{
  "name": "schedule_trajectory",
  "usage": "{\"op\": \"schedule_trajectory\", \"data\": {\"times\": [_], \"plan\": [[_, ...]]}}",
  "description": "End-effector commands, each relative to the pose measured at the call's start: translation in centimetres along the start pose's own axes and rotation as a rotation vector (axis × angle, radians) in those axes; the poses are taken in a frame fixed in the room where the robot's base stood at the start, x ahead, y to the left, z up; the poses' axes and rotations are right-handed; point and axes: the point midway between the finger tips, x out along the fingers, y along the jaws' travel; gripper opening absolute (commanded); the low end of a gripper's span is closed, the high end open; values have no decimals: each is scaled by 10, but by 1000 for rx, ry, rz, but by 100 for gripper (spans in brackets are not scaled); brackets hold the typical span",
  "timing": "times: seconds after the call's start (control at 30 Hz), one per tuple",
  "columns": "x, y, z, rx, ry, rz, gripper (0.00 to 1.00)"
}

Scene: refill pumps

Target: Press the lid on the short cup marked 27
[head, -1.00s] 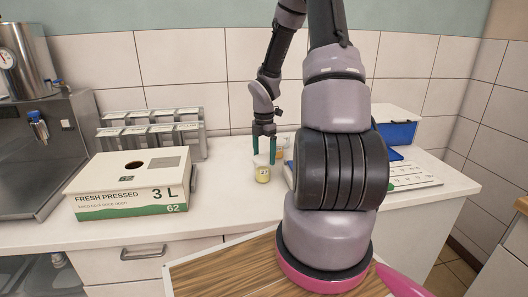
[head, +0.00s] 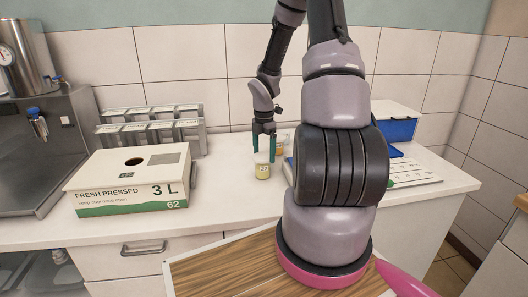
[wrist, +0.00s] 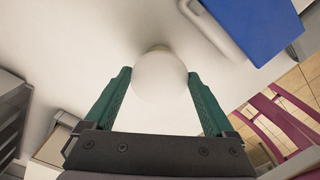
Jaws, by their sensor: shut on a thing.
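The short cup marked 27 (head: 263,172) stands upright on the counter, pale yellow with a dark number on its label. A round white lid (wrist: 160,78) fills the space between my fingers in the wrist view and hides what is under it. In the head view the lid (head: 262,157) is at the cup's top; I cannot tell whether it is fully seated. My gripper (head: 264,154) points down over the cup, its green fingers shut on the lid. The fingers also flank the lid in the wrist view (wrist: 160,84).
An amber cup (head: 280,150) stands just behind, partly hidden by my arm. A juice box (head: 130,184) and a grey rack (head: 150,130) are to the left. A blue and white bin (head: 398,130) and a white card (head: 415,174) are at right. Counter left of the cup is clear.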

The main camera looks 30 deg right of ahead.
Motion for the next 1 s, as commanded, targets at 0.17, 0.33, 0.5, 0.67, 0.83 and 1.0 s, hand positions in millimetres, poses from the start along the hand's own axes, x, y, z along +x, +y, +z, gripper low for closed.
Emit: {"op": "schedule_trajectory", "data": {"times": [0.17,0.33,0.5,0.67,0.83,1.0], "plan": [[3,0,0,-1,0,0,38],[6,0,0,-1,0,0,38],[8,0,0,-1,1,0,38],[8,0,0,-1,1,0,38],[8,0,0,-1,1,0,38],[8,0,0,-1,0,0,100]]}}
